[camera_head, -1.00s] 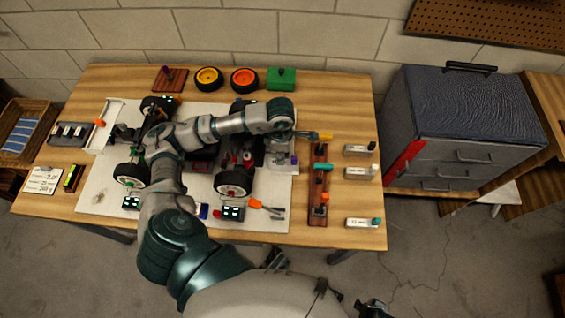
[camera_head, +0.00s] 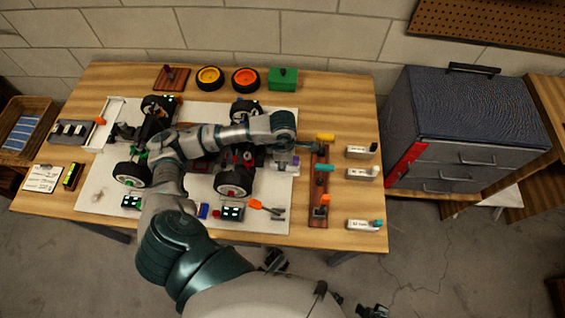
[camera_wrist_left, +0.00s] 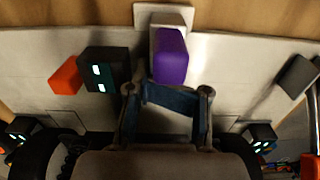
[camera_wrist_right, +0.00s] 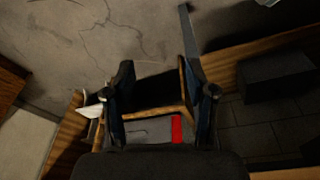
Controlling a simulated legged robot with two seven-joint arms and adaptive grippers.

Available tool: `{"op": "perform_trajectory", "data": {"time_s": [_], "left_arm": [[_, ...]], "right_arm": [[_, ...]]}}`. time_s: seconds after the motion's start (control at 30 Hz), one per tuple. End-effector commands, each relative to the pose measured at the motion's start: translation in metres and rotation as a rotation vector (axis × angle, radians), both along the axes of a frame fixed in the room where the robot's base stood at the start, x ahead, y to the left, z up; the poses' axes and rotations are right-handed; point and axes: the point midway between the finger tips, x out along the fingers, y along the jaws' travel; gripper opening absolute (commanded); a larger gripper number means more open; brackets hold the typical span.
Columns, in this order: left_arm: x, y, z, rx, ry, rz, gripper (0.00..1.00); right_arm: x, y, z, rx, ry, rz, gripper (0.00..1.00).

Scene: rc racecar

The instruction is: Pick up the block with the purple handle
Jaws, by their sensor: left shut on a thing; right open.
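A pale block (camera_wrist_left: 165,15) with a purple handle (camera_wrist_left: 171,55) shows in the left wrist view, on a white surface. My left gripper (camera_wrist_left: 168,90) is shut on the purple handle, its fingers at the handle's near end. In the head view the purple handle (camera_head: 296,160) is at the white mat's right edge, just below my left gripper (camera_head: 283,147), which partly hides the block. A brown block with a dark purple knob (camera_head: 170,78) stands at the table's back left. My right gripper (camera_wrist_right: 160,85) is open and empty, with floor and a grey chest beyond it.
The racecar chassis (camera_head: 150,140) lies under my left arm. A brown rack (camera_head: 319,185) with coloured handles stands close to the right of my left gripper. White labelled blocks (camera_head: 361,173) line the table's right side. Yellow and orange wheels (camera_head: 245,80) and a green box (camera_head: 283,79) are behind.

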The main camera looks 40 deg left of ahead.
Motion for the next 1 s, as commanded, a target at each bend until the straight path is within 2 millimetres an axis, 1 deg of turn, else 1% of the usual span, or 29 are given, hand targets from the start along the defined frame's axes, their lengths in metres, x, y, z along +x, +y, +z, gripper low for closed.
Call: {"op": "perform_trajectory", "data": {"time_s": [0.07,0.17,0.2,0.3,0.4,0.5,0.6,0.73,0.97,1.0], "left_arm": [[0.000,-0.002,0.000,0.000,0.002,-0.001,0.00],[0.000,-0.002,0.010,-0.002,-0.001,-0.001,0.00],[0.001,-0.001,0.017,-0.001,-0.003,-0.001,0.00],[0.001,0.000,0.038,-0.003,-0.007,-0.001,0.00],[0.001,0.000,0.060,-0.004,-0.006,-0.001,0.00],[0.000,0.000,0.079,-0.004,-0.003,-0.001,0.00],[0.001,0.000,0.092,-0.004,-0.003,-0.001,0.00],[0.000,0.000,0.099,-0.004,0.000,-0.001,0.00],[0.000,-0.001,0.100,-0.003,0.001,-0.001,0.00],[0.000,-0.001,0.100,-0.003,0.001,-0.001,0.27]], "right_arm": [[0.000,0.000,0.000,0.000,0.000,0.000,0.56],[0.001,0.000,0.001,0.001,-0.004,0.000,0.56],[0.002,0.000,0.000,0.001,-0.004,0.000,0.56],[0.003,0.000,-0.016,0.000,0.005,0.001,0.56],[0.005,0.001,-0.025,0.000,0.006,0.002,0.56],[0.006,0.001,-0.034,-0.001,0.008,0.002,0.56],[0.006,0.001,-0.040,0.000,0.010,0.003,0.56],[0.006,0.002,-0.044,0.000,0.010,0.003,0.56],[0.007,0.001,-0.045,-0.002,0.011,0.003,0.56],[0.007,0.001,-0.045,-0.001,0.010,0.003,0.56]]}}
